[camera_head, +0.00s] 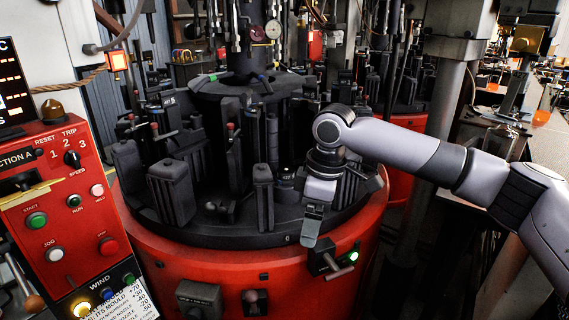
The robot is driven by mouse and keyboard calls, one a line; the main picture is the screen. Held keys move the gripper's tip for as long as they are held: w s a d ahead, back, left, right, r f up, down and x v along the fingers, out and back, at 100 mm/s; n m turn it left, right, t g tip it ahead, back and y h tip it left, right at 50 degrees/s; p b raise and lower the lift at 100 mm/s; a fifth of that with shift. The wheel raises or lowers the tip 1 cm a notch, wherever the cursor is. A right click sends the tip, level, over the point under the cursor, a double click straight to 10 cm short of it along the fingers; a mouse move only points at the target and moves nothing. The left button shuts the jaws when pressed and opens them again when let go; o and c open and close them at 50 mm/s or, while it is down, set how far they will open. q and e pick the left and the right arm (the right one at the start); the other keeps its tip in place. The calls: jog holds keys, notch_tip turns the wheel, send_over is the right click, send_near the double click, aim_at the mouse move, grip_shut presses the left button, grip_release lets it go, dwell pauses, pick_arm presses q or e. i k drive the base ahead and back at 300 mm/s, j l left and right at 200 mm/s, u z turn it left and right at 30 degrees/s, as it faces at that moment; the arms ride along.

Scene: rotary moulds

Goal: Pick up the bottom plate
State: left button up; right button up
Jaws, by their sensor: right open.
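My right arm comes in from the right, and its gripper (312,228) points down at the front right rim of the dark round mould table (235,238). The gripper is open; its fingers overlap in this view, and I cannot make out anything between them. Dark upright mould blocks (172,192) stand on the table, with another block (263,197) left of the gripper. I cannot pick out the bottom plate for certain; it may be among the dark parts or behind my gripper. My left gripper is not in view.
The red machine base (230,270) curves below the table and carries a handle with a green light (343,262). A red control panel (60,210) stands at left. A dark central column and hanging rods crowd the back. A grey post (440,130) stands behind my arm.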

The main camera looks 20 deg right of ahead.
aim_at(286, 175)
jog(key=i+l, duration=0.2)
jog(key=i, duration=0.35)
jog(key=i+l, duration=0.25)
jog(key=i, duration=0.25)
